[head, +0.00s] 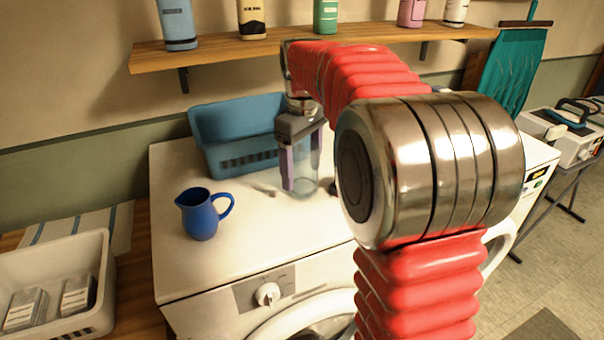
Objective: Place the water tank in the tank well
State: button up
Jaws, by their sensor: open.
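The water tank (306,181), a clear, slightly bluish container, stands upright on the white washing machine top, in front of the blue basket. My gripper (302,162) points down over it with its purple-grey fingers on either side of the tank. The jaws are open; whether a finger touches the tank I cannot tell. My red arm hides what lies just right of the tank. A white ironing station (566,150) with a teal-and-dark iron stands at the far right; I cannot make out the tank well in it.
A blue jug (202,214) stands left of the tank on the washing machine top (250,262). A blue basket (218,151) sits behind. A wooden shelf (215,52) with several bottles hangs above. A white basket (88,250) is at lower left. The machine's front top is clear.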

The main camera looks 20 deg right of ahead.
dwell(0.4)
jog(key=c, duration=1.4)
jog(key=shift+o, duration=0.2)
jog(key=shift+r, duration=0.25)
notch_tip(320, 180, up, 10)
jog(key=shift+f, duration=0.25)
dwell(0.9)
